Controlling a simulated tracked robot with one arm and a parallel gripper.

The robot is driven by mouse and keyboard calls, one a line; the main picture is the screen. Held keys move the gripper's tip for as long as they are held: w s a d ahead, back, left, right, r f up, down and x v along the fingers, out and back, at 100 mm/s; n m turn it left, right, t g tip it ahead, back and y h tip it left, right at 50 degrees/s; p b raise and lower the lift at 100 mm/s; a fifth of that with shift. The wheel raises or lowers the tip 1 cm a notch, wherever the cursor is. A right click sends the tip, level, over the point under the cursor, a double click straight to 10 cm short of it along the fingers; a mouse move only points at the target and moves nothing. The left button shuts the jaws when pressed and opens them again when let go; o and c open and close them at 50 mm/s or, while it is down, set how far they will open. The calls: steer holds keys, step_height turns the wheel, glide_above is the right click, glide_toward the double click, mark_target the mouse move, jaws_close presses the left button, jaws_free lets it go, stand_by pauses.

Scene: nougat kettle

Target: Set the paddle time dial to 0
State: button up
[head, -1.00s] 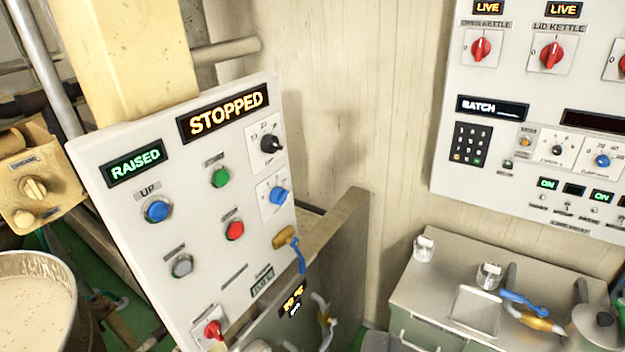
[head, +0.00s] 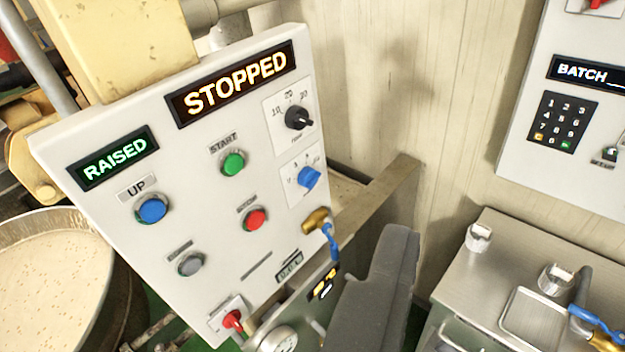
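The grey-white control panel (head: 110,215) fills the left and middle of the view, tilted. On its right side are two dials. The upper dial has a black knob (head: 298,118) with a scale showing 10, 20 and 30. Below it is a smaller dial with a blue knob (head: 308,178); its scale is too small to read surely, so its setting is unclear. No caption reading paddle time is legible. A dark grey part, seemingly of my gripper (head: 383,285), stands at the lower middle, below and right of the blue knob and apart from it. Its fingertips cannot be made out separately.
A green button (head: 233,163), red button (head: 255,219) and blue button (head: 152,209) sit left of the dials. A brass valve with blue lever (head: 326,232) projects below the blue knob. A kettle (head: 55,265) stands left, a steel bench (head: 500,250) right.

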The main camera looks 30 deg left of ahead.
steer(key=w+a+f+m+g+y+b, duration=0.25)
steer(key=w+a+f+m+y, duration=0.3)
steer(key=w+f, duration=0.45)
steer(key=m+g+y+b, duration=0.3)
steer(key=m+g+y, duration=0.4)
steer(key=m+y, duration=0.45)
glide_toward(316, 181)
steer(key=shift+t, duration=0.25)
steer(key=x, duration=0.7)
steer(key=shift+a+f, duration=0.15)
steer(key=shift+f, duration=0.05)
steer(key=shift+x, duration=0.85)
steer(key=shift+r, duration=0.1)
steer(key=shift+c, duration=0.3)
